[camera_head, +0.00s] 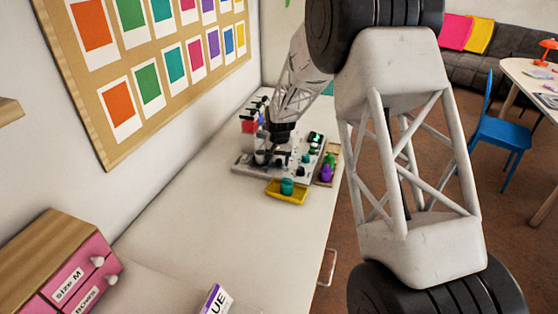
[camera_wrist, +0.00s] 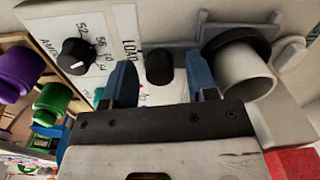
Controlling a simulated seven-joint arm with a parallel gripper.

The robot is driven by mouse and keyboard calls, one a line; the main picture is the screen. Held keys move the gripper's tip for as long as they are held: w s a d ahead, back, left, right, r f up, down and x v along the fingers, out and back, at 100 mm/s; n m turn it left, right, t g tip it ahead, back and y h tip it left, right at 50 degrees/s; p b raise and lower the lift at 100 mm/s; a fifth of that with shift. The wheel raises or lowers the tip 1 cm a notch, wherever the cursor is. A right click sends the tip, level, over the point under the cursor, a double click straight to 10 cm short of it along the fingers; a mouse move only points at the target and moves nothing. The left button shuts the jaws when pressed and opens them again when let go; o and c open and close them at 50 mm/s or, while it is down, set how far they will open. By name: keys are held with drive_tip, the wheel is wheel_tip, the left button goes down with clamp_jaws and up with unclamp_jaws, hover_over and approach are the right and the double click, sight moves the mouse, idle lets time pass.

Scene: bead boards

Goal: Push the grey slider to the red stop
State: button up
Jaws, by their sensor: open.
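My gripper (camera_wrist: 164,82) is open over the board, its two blue fingertips apart. A black round knob (camera_wrist: 160,66) shows between the fingertips; I cannot tell whether they touch it. In the head view my gripper hides part of the white board (camera_head: 243,168). I cannot make out the grey slider for sure in either view. A red block (camera_wrist: 296,164) is at the lower right of the wrist view, and a red piece (camera_head: 250,126) shows at the board's back left; I cannot tell whether either is the red stop.
A numbered black dial (camera_wrist: 77,55) lies left of my fingers, a wide pale cylinder with a black ring (camera_wrist: 247,72) right of them. A wooden rack (camera_head: 334,151) holds purple and green pieces. A yellow tray (camera_head: 293,196) with a teal piece stands in front. The near table is mostly clear.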

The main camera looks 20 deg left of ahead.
clamp_jaws()
drive_tip(key=w, duration=0.8)
drive_tip(key=shift+w, duration=0.2)
unclamp_jaws()
wheel_tip(320, 180, up, 8)
idle(0.8)
drive_tip(key=shift+d+f, duration=0.1)
